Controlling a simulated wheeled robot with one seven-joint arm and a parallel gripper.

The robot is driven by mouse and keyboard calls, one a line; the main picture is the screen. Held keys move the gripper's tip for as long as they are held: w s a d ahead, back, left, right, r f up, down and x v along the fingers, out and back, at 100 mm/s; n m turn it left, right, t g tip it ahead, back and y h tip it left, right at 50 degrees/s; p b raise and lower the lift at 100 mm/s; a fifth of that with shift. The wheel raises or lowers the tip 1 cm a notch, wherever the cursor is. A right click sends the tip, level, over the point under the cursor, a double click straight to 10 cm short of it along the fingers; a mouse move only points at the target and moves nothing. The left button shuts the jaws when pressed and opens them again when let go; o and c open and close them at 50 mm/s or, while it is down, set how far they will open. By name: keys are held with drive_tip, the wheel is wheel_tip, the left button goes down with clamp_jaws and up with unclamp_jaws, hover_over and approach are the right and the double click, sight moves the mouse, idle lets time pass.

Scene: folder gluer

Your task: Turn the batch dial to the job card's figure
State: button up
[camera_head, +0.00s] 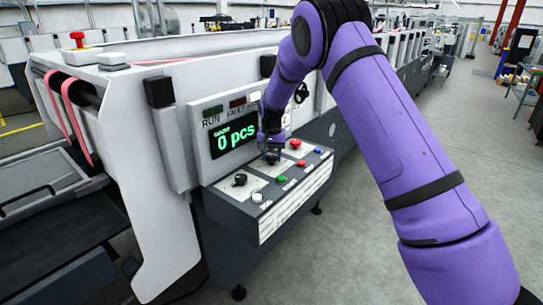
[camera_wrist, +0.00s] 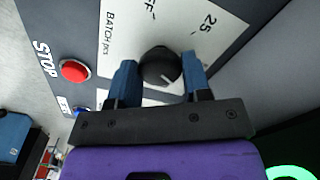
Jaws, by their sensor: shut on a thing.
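The batch dial (camera_wrist: 160,68) is a round black knob on a white plate marked "BATCH pcs", with "25" and a partly cut-off "OFF" mark beside it. A short pale pointer line shows on its face, toward the lower right in the wrist view. My gripper (camera_wrist: 160,75) has its blue fingers on both sides of the knob, shut on it. In the head view my gripper (camera_head: 269,138) reaches down to the panel and largely hides the dial. I cannot make out a job card's figure.
The sloped control panel (camera_head: 220,204) also carries another black knob (camera_head: 240,180), a red button (camera_head: 295,143) and several small buttons. The red STOP button (camera_wrist: 75,70) sits near the dial. Floor to the right is open.

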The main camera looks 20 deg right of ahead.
sight(271, 157)
drive_tip(key=m, duration=0.6)
drive_tip(key=shift+m, duration=0.3)
idle(0.4)
drive_tip(key=o, duration=0.9)
wheel_tip(271, 157, up, 11)
drive_tip(key=shift+f, duration=0.1)
